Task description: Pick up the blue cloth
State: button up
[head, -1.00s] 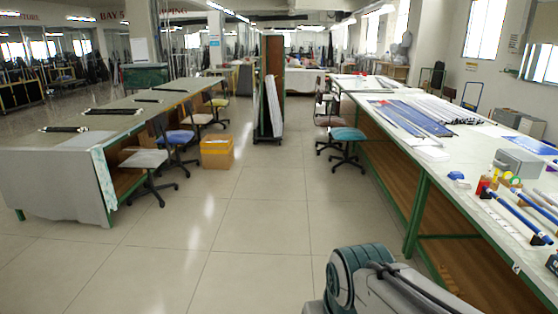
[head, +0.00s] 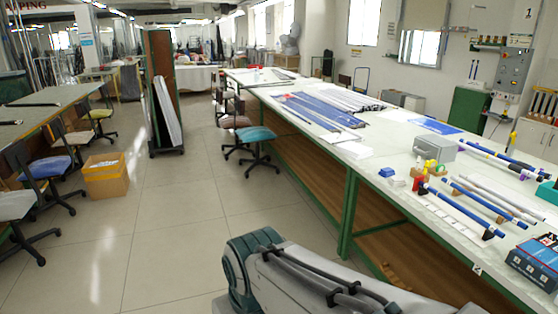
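No single thing is plainly the blue cloth. On the long right-hand table lie a flat blue sheet (head: 436,126) towards the back edge, and a small blue item (head: 386,172) near the front edge. Farther along, a larger blue spread (head: 308,110) lies flat with long strips beside it. I cannot tell which of these is cloth. My grey and teal arm shows at the bottom of the head view, in front of the table. My gripper is out of view.
The long white-topped table (head: 345,160) on green legs holds several blue and white rods, a grey box (head: 434,149) and a blue device (head: 537,262). A teal stool (head: 256,134) stands at its side.

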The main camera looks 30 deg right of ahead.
aim_at(386, 172)
jog(key=z, duration=1.2)
jog(key=i, duration=3.95)
jog(key=z, duration=3.2)
